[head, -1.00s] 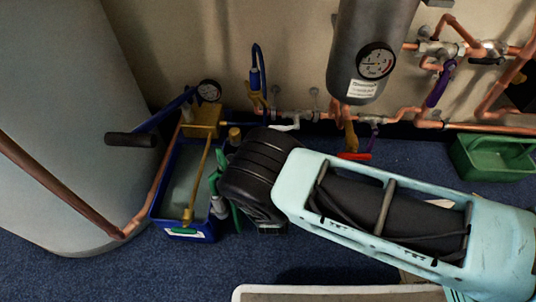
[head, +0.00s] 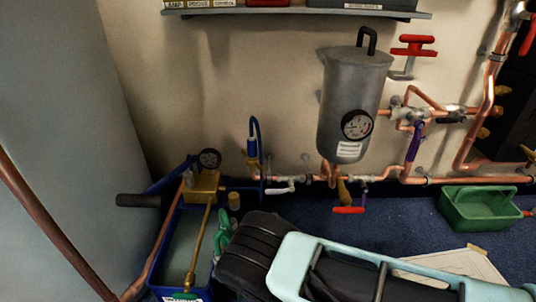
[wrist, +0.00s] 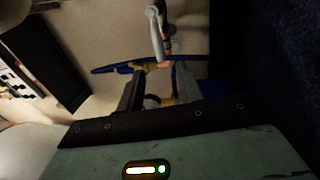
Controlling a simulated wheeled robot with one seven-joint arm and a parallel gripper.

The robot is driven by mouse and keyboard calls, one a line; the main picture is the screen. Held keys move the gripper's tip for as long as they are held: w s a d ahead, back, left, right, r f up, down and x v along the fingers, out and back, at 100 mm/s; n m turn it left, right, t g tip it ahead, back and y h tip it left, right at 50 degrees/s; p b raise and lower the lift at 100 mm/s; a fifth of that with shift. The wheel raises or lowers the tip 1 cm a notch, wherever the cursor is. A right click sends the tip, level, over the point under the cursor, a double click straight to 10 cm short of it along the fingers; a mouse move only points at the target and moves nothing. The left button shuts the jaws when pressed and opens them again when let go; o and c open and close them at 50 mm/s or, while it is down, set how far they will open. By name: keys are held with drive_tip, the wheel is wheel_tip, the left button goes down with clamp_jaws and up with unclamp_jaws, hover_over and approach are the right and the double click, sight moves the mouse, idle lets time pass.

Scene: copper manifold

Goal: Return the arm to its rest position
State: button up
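My pale blue arm (head: 350,272) reaches in from the lower right of the head view, with its black end part (head: 250,258) beside the blue tub (head: 207,294). My gripper's fingers do not show clearly in the head view. In the wrist view, my pale casing (wrist: 220,152) with its lit indicator fills the bottom, and a dark bar stands above it. A blue handle (wrist: 112,69) and a grey pipe end show beyond it.
A blue tub with a brass pump and gauge (head: 209,159) stands left of my arm. A grey vessel (head: 345,112) and copper pipes line the wall. A green tray (head: 482,208) sits right on the blue floor, near a pale board (head: 478,262).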

drive_tip(key=w+a+r+m+g+p, duration=0.2)
drive_tip(key=a+r+m+g+p, duration=0.2)
drive_tip(key=r+m+g, duration=0.45)
drive_tip(key=s+a+r+g+y+p, duration=0.2)
drive_tip(key=s+r, duration=0.2)
drive_tip(key=r, duration=0.4)
drive_tip(key=s+a+r+g+y+p, duration=0.1)
drive_tip(key=s+r+g+y+p, duration=0.25)
drive_tip(key=r, duration=0.55)
drive_tip(key=s+d+r+g+p, duration=0.2)
drive_tip(key=s+d+r, duration=0.1)
drive_tip(key=s+r, duration=0.35)
drive_tip(key=s+d+r+g+p, duration=0.1)
drive_tip(key=s+d+r+g, duration=0.15)
drive_tip(key=s+r, duration=0.4)
drive_tip(key=s+d+r+m+g+h+p, duration=0.1)
drive_tip(key=s+d+r+h+p, duration=0.1)
drive_tip(key=s+d+r, duration=0.3)
drive_tip(key=s+d+r+m+g+h+p, duration=0.1)
drive_tip(key=s+d+r+h+p, duration=0.15)
drive_tip(key=s+d, duration=0.45)
wheel_tip(320, 180, up, 37)
drive_tip(key=p, duration=3.6)
